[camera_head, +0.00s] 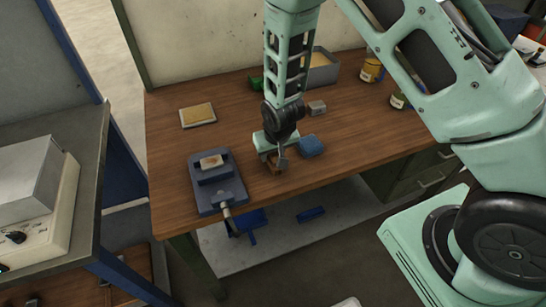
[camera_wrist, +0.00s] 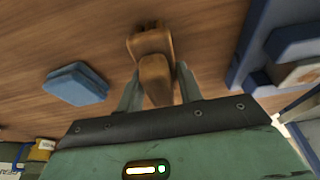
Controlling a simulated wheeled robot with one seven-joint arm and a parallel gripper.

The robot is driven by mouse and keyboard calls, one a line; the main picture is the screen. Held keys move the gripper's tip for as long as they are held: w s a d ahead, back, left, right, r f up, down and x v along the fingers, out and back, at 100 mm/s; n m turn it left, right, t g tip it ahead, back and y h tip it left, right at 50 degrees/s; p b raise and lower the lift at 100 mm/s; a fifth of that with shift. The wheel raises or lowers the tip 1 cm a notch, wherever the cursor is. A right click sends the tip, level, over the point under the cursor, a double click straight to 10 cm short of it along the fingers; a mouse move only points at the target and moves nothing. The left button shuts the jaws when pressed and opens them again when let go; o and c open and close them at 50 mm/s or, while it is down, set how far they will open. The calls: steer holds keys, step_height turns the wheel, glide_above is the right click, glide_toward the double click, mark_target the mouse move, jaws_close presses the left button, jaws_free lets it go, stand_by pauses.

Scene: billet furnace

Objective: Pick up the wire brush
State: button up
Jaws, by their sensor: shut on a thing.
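The wire brush (camera_wrist: 153,70) shows in the wrist view as a brown wooden body between the two fingers. In the head view only a small brown part of it (camera_head: 277,169) shows under the fingers, at the front of the wooden workbench (camera_head: 350,140). My gripper (camera_wrist: 158,88) is shut on the brush, one finger on each side. It also shows in the head view (camera_head: 273,160), pointing down at the bench. I cannot tell whether the brush touches the bench top.
A blue block (camera_head: 311,146) lies just right of my gripper. A blue-grey device (camera_head: 230,189) stands to the left. A tan pad (camera_head: 198,115), a small grey block (camera_head: 316,107), a grey bin (camera_head: 324,75) and a yellow can (camera_head: 371,70) are farther back.

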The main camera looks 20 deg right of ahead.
steer(key=shift+r, duration=0.1)
step_height(320, 180, up, 10)
steer(key=shift+f+b, duration=0.1)
steer(key=shift+b, duration=1.05)
steer(key=shift+o, duration=0.8)
